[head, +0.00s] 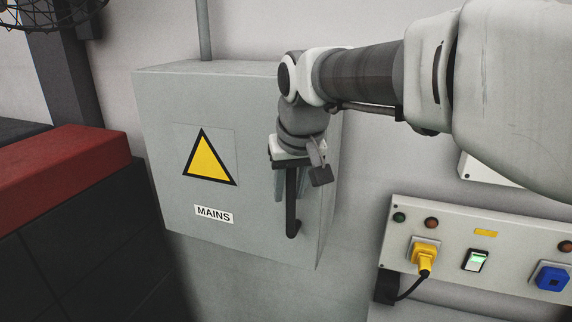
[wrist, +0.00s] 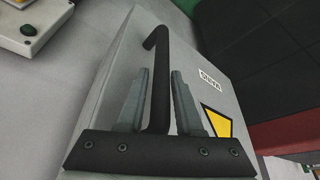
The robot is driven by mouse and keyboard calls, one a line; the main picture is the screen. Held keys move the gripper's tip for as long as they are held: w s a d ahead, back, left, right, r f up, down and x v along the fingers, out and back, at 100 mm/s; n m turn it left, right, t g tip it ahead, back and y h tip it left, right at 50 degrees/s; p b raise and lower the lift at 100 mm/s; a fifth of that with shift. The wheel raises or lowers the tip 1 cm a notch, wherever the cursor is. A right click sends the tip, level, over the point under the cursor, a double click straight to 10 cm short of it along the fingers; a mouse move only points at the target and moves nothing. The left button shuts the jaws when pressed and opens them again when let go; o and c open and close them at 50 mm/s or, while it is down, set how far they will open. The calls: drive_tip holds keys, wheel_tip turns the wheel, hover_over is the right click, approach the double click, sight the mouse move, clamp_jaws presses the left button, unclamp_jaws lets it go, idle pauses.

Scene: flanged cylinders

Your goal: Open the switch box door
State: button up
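The grey switch box (head: 255,215) is on the wall, with a yellow warning triangle and a MAINS label on its front. Its door looks shut. A black bar handle (head: 292,222) stands near the right edge of the front. My gripper (head: 290,190) is in front of the box at this handle. In the wrist view, the handle (wrist: 160,60) runs between the two grey fingers of my gripper (wrist: 159,78), one on each side. The fingers are apart, and a gap shows beside the handle, so they do not look closed on it. The handle's near end is hidden behind the gripper's black base.
A socket panel (head: 455,235) with a yellow plug (head: 424,254), a lit green switch and a blue socket is to the lower right. A red-topped dark block (head: 60,170) stands close on the left. A conduit (head: 203,30) rises from the box. Space before the door's left part looks clear.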

drive_tip(key=shift+w+f, duration=0.1)
drive_tip(key=shift+f, duration=0.15)
clamp_jaws()
idle(1.4)
